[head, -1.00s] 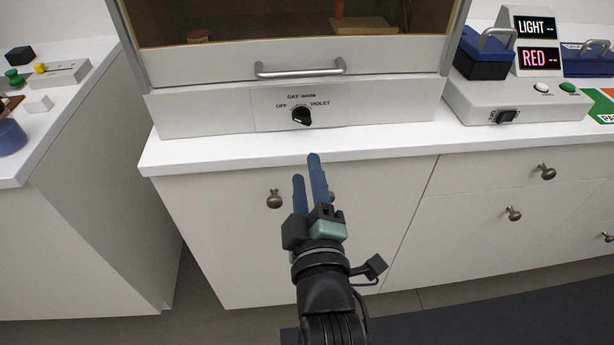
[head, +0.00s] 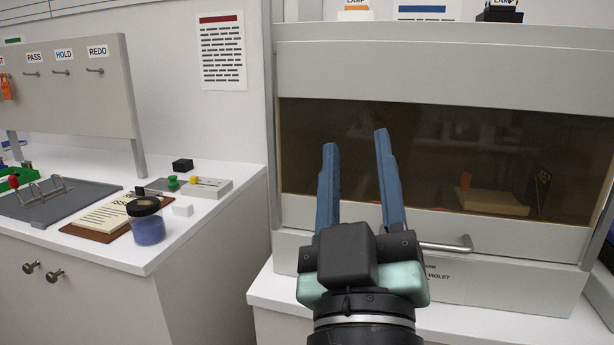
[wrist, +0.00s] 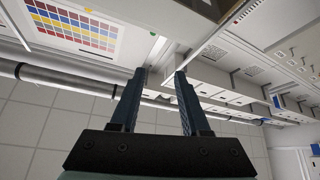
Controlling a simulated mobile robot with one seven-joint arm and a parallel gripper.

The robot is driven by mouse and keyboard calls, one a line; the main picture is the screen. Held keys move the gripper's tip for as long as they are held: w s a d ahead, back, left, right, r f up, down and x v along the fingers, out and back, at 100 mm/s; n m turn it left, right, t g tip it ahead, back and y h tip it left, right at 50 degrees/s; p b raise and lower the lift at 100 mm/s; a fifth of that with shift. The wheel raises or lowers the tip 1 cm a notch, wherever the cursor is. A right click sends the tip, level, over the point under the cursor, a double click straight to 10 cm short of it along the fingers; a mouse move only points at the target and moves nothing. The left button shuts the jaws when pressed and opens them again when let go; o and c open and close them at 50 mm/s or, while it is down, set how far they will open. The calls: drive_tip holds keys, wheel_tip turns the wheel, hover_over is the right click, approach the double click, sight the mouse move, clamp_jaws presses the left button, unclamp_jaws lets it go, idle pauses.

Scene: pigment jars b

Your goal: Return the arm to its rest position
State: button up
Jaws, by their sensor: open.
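My gripper (head: 356,145) is raised in front of the closed, tinted-window cabinet (head: 440,70) in the head view. Its two blue fingers point up and stand apart with nothing between them. In the wrist view my gripper (wrist: 155,75) is also open and empty, with the ceiling and upper walls beyond it. The fingers overlap the cabinet window in the picture, and I see no contact.
The cabinet's handle (head: 447,245) is partly behind my gripper. A colour chart (wrist: 75,28) hangs on a wall.

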drive_tip(key=s+a+r+m+t+y, duration=0.1)
drive_tip(key=s+a+r+m+t, duration=0.1)
drive_tip(key=s+a+r, duration=0.3)
drive_tip(key=s+r+m+t+y, duration=0.1)
drive_tip(key=s+r+m, duration=0.15)
drive_tip(key=r, duration=0.55)
wheel_tip(320, 180, up, 17)
drive_tip(key=p, duration=1.8)
drive_tip(key=shift+d+n+p, duration=0.15)
drive_tip(key=shift+n+p, duration=0.15)
drive_tip(key=shift+n, duration=0.05)
